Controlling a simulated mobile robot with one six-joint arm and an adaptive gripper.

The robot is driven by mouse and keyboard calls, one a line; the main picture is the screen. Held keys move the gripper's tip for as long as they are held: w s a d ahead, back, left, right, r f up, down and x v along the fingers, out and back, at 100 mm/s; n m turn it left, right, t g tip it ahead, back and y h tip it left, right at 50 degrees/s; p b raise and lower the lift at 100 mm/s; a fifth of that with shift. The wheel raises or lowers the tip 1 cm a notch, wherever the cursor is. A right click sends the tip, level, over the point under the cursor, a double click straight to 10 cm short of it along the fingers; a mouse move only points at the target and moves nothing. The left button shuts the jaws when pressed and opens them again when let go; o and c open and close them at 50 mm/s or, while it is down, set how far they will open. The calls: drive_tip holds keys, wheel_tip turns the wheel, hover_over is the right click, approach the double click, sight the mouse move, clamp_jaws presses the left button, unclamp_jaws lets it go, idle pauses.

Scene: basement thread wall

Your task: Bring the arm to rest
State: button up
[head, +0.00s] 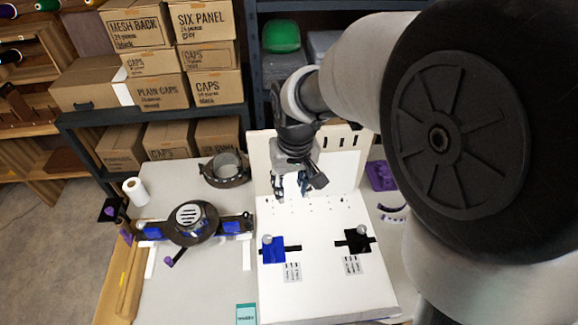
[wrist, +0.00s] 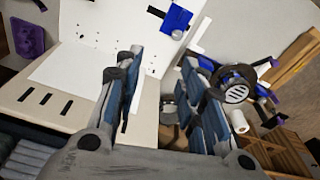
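My arm comes in from the right of the head view and reaches over the white board. My gripper (head: 291,188) hangs near the board's upright back panel (head: 345,155), above the flat white base (head: 310,222). In the wrist view my gripper (wrist: 161,62) shows two blue-grey fingers spread apart with nothing held between them. The gripper is open. Whether the fingertips touch the board is hard to tell.
A blue clamp (head: 272,250) and a black clamp (head: 352,241) sit on the white base. A dark round fixture (head: 190,222), a ring-shaped holder (head: 226,168) and a white spool (head: 136,190) stand to the left. Shelves of cardboard boxes (head: 160,92) stand behind. The table's front left is mostly clear.

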idle(0.3)
drive_tip(key=s+d+r+m+t, duration=0.1)
drive_tip(key=s+d+r, duration=0.4)
drive_tip(key=s, duration=0.5)
drive_tip(key=s+d+r+m+t, duration=0.1)
drive_tip(key=s+d+r, duration=0.4)
drive_tip(key=s, duration=0.5)
drive_tip(key=shift+d+m+t, duration=0.15)
drive_tip(key=shift+m+t, duration=0.15)
drive_tip(key=shift+t, duration=0.2)
